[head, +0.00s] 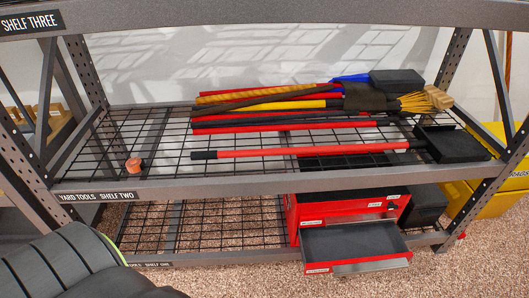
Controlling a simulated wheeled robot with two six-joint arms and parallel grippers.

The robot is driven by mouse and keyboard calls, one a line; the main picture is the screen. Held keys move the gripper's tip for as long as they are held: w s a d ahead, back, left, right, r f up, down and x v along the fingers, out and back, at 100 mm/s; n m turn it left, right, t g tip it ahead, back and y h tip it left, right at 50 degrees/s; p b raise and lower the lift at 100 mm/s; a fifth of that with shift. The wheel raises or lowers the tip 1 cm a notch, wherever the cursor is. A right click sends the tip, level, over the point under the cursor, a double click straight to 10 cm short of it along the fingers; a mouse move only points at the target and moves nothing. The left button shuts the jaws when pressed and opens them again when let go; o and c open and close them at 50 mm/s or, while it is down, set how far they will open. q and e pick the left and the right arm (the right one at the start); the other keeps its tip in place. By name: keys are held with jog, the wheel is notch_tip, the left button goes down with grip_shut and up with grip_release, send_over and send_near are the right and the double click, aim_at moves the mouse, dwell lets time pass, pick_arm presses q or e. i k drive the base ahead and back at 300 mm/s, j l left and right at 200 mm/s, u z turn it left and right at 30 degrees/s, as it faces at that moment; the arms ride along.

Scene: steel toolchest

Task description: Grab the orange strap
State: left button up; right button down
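A small orange roll (134,165), which looks like the orange strap, lies on the wire deck of shelf two (165,150), at its left part near the front edge. It is small in the head view, with a dark spot on top. Nothing touches it, and the mesh around it is bare. Neither of my grippers shows in the head view.
Long-handled yard tools (300,105) lie across the middle and right of shelf two. Below, a red toolchest (352,207) has a drawer (355,243) pulled out. A dark ribbed shape (55,265) fills the bottom left. A yellow bin (490,195) stands right.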

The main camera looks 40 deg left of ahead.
aim_at(134, 164)
jog(key=u, duration=2.15)
